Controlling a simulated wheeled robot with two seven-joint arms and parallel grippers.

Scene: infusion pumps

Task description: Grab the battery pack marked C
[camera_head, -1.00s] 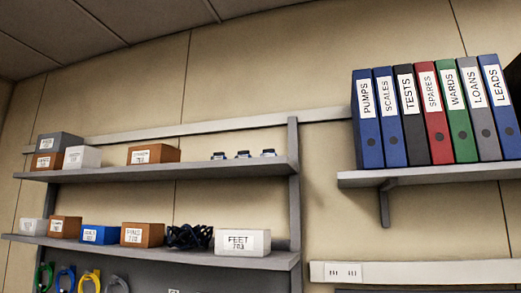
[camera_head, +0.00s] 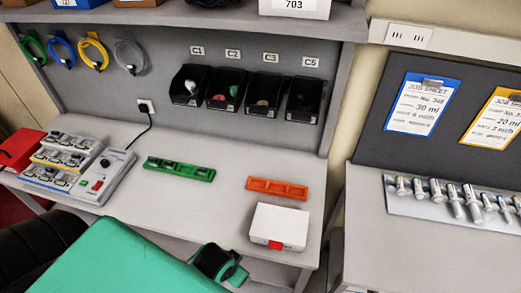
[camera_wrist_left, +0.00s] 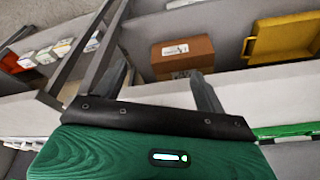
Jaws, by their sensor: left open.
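No pack whose mark I can read as C is in view. In the head view, small dark packs sit in a green tray (camera_head: 180,169) at the bench middle. Several more grey packs (camera_head: 67,150) sit in a rack at the bench's left, their marks too small to read. My left gripper (camera_wrist_left: 160,85) is open in the wrist view, with nothing seen between its fingers. I cannot make out its fingers in the head view. My right gripper is not in view.
An orange tray (camera_head: 277,188), a white box (camera_head: 279,226) and a grey charger unit (camera_head: 103,178) stand on the bench. Black bins (camera_head: 228,91) hang behind. The wrist view shows a brown box (camera_wrist_left: 182,57) and a yellow bin (camera_wrist_left: 284,40).

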